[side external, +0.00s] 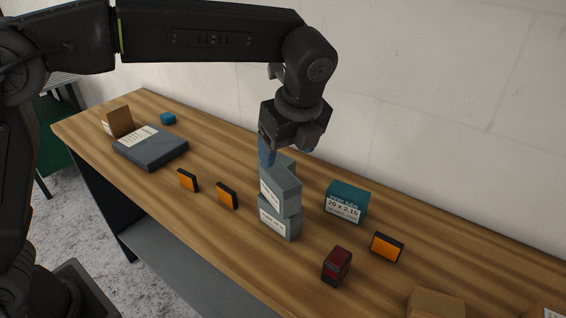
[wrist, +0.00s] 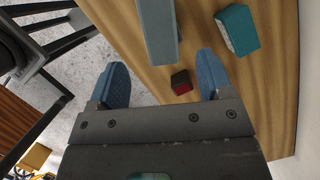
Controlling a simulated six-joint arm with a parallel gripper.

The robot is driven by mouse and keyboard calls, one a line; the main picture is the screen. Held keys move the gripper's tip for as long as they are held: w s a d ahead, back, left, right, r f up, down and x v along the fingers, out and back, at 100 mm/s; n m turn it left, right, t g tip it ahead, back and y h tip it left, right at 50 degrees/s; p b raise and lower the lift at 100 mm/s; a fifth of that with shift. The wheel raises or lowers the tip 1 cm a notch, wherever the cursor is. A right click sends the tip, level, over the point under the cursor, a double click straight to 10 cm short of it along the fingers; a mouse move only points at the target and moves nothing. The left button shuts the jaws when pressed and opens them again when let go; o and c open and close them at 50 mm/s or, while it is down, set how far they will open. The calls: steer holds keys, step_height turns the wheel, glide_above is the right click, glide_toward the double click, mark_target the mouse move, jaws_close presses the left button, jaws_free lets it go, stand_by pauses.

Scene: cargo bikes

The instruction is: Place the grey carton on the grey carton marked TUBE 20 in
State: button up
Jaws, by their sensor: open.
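Two grey cartons are stacked on the wooden bench in the side view. The upper grey carton (side external: 282,190) rests on the lower grey carton (side external: 294,227), turned slightly relative to it. Both have white labels, too small to read. My gripper (side external: 277,160) is just above the stack, pointing down, with one blue finger near the upper carton's top. In the wrist view my gripper (wrist: 161,62) is open, its blue fingers wide apart. A grey carton (wrist: 158,30) shows there between the finger lines, with gaps on both sides. The lower carton cannot be told apart in that view.
A teal carton (side external: 347,201) stands right of the stack. A dark red lamp (side external: 337,266) and orange reflectors (side external: 387,247) (side external: 227,195) (side external: 188,180) are nearby. A flat dark box (side external: 151,148), brown carton (side external: 118,121) and blue block (side external: 168,118) lie at the far left.

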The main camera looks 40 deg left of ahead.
steer(key=shift+s+d+r, duration=0.1)
steer(key=shift+r, duration=0.5)
steer(key=s+a+r+n+t+h, duration=0.2)
steer(key=s+a+r+n+h, duration=0.1)
steer(key=s+a+n, duration=1.05)
steer(key=s+a+f+n+t, duration=0.2)
steer(key=s+a+f+n, duration=0.1)
steer(key=s+n, duration=0.5)
steer(key=shift+a+f+n, duration=0.2)
steer(key=shift+f+n, duration=0.35)
steer(key=shift+f, duration=0.3)
